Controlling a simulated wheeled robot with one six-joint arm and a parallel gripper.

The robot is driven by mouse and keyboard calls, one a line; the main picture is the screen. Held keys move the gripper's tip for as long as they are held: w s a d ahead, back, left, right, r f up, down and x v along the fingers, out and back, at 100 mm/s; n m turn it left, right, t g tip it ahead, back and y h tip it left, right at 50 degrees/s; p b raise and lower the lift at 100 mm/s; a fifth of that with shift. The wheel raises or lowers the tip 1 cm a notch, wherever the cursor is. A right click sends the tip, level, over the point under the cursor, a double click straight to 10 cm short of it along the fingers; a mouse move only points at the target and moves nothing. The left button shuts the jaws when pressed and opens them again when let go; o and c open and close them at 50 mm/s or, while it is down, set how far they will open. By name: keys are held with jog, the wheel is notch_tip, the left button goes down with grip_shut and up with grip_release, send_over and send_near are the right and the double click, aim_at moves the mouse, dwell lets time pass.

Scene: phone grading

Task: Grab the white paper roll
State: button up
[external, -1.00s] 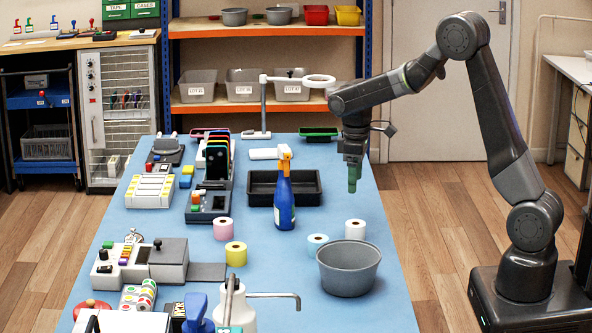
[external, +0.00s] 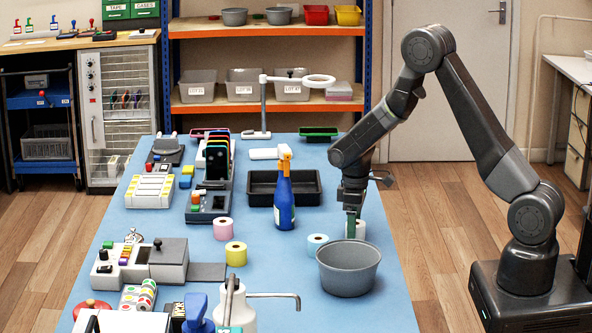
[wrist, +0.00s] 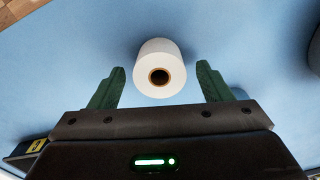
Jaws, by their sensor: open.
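The white paper roll (external: 360,230) stands upright on the blue table, partly hidden behind my fingers in the external view. In the wrist view the white roll (wrist: 160,68) shows its dark core hole and lies just beyond and between my two green fingertips. My gripper (external: 351,222) points down, low over the table at the roll. In the wrist view my gripper (wrist: 160,82) is open, with a finger on each side and nothing held.
A grey bowl (external: 348,270) stands close in front of the roll. A roll with a blue core (external: 317,244) is to its left. A blue spray bottle (external: 284,205) and a black tray (external: 262,184) are further left. Pink (external: 222,229) and yellow (external: 236,254) rolls stand beyond.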

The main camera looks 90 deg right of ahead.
jog(key=shift+f, duration=0.45)
jog(key=c, duration=1.1)
